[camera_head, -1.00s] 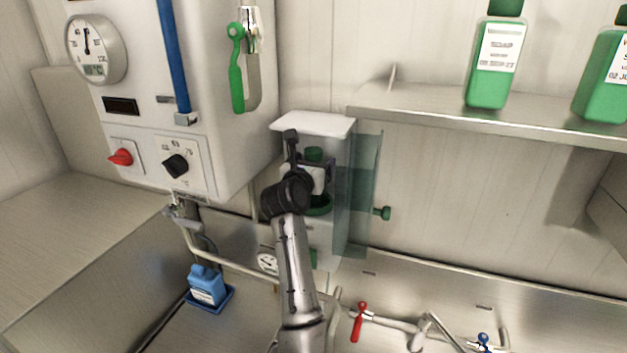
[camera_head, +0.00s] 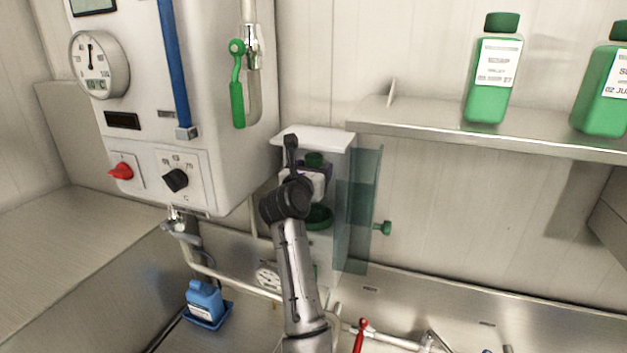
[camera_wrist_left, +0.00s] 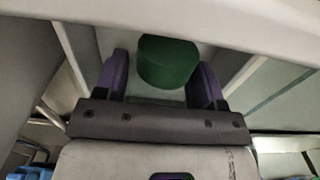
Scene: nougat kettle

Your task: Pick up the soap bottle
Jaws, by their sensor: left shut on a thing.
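My left gripper (camera_head: 314,172) reaches into an open-fronted white cabinet (camera_head: 312,135) on the back wall. It is shut on a bottle whose green cap (camera_head: 314,159) shows under the cabinet's top. In the left wrist view, the green cap (camera_wrist_left: 167,62) sits between the two purple fingers. The bottle's body is mostly hidden by my wrist; I take it for the soap bottle. A green ring (camera_head: 319,216) is below the gripper in the cabinet. My right gripper is out of view.
The cabinet's clear door (camera_head: 362,210) stands open on the right, close to my arm. Two green bottles stand on the shelf (camera_head: 430,115). A blue canister (camera_head: 204,297) sits in a blue tray at lower left. The control box (camera_head: 205,90) hangs left of the cabinet.

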